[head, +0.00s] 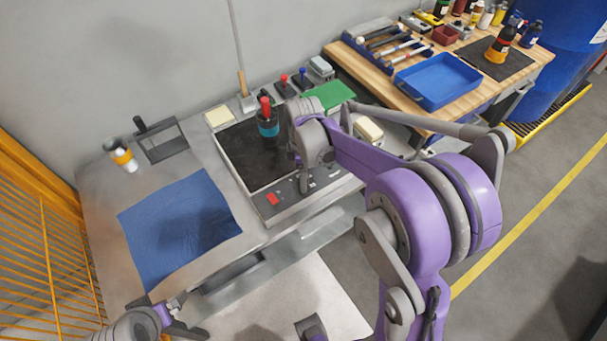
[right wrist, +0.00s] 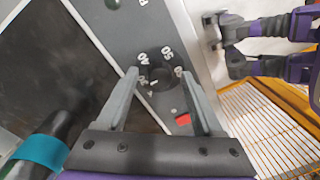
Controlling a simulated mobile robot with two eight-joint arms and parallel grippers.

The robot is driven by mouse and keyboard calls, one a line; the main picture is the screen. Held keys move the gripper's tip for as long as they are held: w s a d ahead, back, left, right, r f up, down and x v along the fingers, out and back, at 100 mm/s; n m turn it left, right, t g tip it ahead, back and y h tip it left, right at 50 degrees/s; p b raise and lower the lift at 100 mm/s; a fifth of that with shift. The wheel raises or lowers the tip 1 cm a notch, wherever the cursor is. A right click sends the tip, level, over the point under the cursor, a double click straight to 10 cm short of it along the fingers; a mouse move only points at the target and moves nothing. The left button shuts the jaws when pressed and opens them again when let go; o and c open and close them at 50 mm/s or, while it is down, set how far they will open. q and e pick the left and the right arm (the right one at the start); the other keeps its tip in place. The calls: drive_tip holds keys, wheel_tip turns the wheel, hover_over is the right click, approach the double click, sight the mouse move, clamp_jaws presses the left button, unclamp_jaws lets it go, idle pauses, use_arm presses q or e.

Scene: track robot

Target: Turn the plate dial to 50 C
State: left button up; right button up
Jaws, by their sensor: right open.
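The hot plate (head: 245,165) has a black top and a grey front control strip. In the right wrist view, its round black dial (right wrist: 160,80) is ringed by white numbers, 40 and 50 among them. I cannot tell its setting for sure. My right gripper (right wrist: 163,76) is open, with one finger on each side of the dial; contact is unclear. My left gripper (head: 170,314) is open and empty near the bench's front left.
A red switch (head: 272,198) is beside the dial. A teal-banded container (head: 267,128) stands on the plate top. A wooden bench with a blue tray (head: 438,82) is at right.

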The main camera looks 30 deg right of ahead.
clamp_jaws()
